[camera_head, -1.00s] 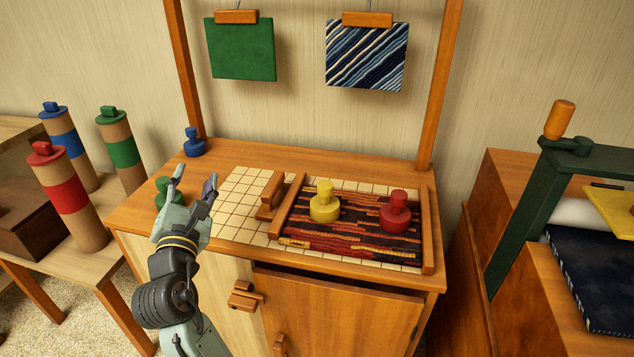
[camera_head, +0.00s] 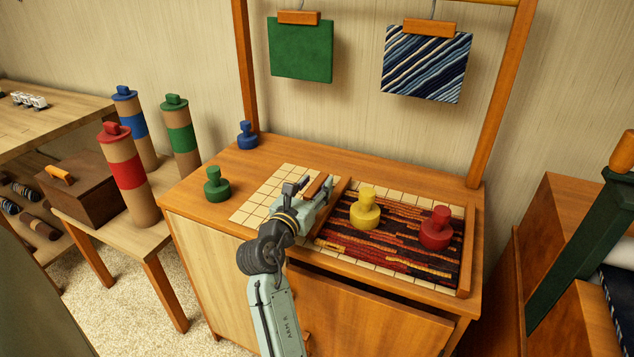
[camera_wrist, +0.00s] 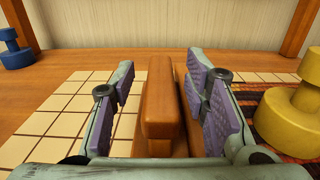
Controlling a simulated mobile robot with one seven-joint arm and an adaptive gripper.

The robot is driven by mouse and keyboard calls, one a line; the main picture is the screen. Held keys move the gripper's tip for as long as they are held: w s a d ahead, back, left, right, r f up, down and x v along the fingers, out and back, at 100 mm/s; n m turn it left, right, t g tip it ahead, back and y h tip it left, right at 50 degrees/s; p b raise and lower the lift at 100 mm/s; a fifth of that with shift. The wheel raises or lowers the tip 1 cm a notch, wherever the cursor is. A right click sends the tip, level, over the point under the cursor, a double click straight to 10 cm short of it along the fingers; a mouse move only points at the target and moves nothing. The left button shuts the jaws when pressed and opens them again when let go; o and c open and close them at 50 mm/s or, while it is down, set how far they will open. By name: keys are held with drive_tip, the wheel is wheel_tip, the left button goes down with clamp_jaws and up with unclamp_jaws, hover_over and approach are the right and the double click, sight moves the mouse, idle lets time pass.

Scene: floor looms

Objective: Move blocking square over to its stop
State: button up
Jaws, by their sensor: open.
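The blocking square appears to be the wooden piece on the gridded board, with a raised wooden handle (camera_head: 318,184) and a long bar (camera_head: 333,207) along the cloth's left edge. I cannot tell how handle and bar join. A second wooden bar (camera_head: 467,250), perhaps the stop, lies along the cloth's right edge. My gripper (camera_head: 309,188) is at the handle. In the wrist view the handle (camera_wrist: 158,98) stands between my open purple-padded fingers, with a visible gap on the left and a smaller one on the right.
A yellow weight (camera_head: 365,209) and a red weight (camera_head: 437,229) stand on the striped cloth (camera_head: 385,250). A green weight (camera_head: 216,184) and a blue one (camera_head: 247,136) stand left of the grid (camera_head: 262,200). A drawer (camera_head: 355,315) below is partly open.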

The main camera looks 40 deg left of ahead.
drive_tip(key=shift+w+a, duration=0.1)
drive_tip(key=shift+w, duration=0.45)
clamp_jaws()
idle(0.5)
